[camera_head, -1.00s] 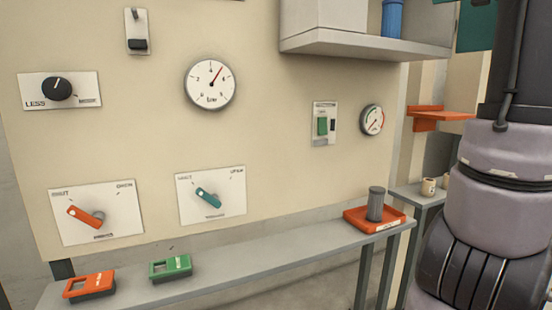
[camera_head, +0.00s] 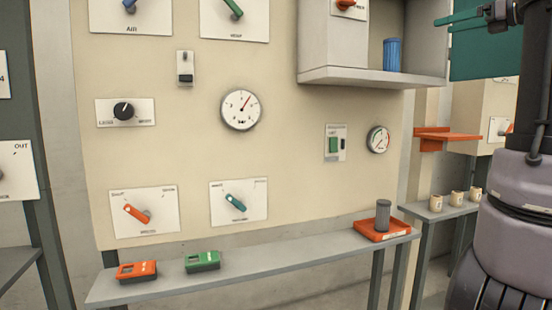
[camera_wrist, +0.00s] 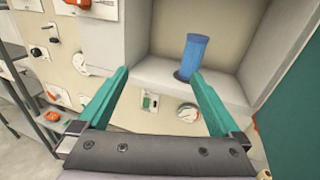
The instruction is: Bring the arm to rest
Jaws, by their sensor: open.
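My gripper (camera_wrist: 160,75) is open and empty in the wrist view, its two teal fingers spread apart. They point toward a light shelf box (camera_wrist: 160,72) with a blue ribbed cylinder (camera_wrist: 192,56) standing in it. In the head view the fingers of my gripper (camera_head: 443,25) show at the upper right, in front of a teal panel (camera_head: 485,58). My arm runs down the right edge of that view, partly cut off. The shelf box (camera_head: 335,50) and blue cylinder (camera_head: 392,56) are left of the fingers there. I see no contact between fingers and anything.
A cream panel (camera_head: 290,150) carries dials, switches and gauges. Below it a grey ledge (camera_head: 290,258) holds an orange block (camera_head: 137,271), a green block (camera_head: 203,261) and an orange tray (camera_head: 361,231) with a grey cylinder (camera_head: 383,214). Cups (camera_head: 456,198) stand near my arm.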

